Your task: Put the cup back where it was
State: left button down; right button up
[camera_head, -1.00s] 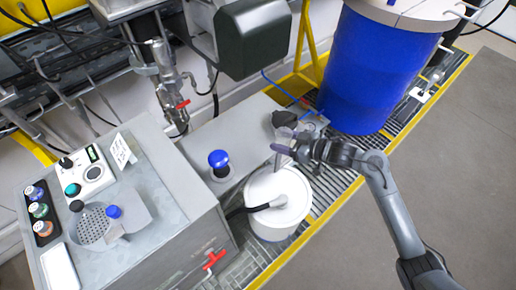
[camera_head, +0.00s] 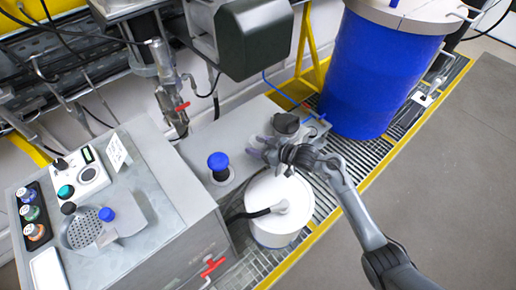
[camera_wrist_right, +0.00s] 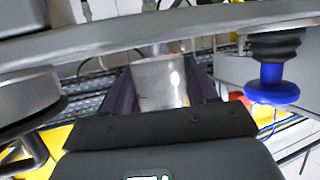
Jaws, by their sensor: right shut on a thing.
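My right gripper (camera_head: 260,150) is shut on a clear cup (camera_wrist_right: 160,84), which shows between the two dark fingers in the right wrist view. In the head view the gripper is just above and behind the white round drum, to the right of a blue-topped knob; the cup itself is hard to make out there. The cup's base and whatever lies under it are hidden. My left gripper is in neither view.
The white drum (camera_head: 279,202) has a black hose on its lid. The blue knob (camera_head: 218,162) stands on a grey ledge. A grey bench (camera_head: 140,215) at left holds bottles, a control box and a perforated drain. A large blue barrel (camera_head: 380,75) stands at back right.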

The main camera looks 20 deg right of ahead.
jog(key=shift+f, duration=0.65)
jog(key=shift+f, duration=0.15)
jog(key=o, duration=1.1)
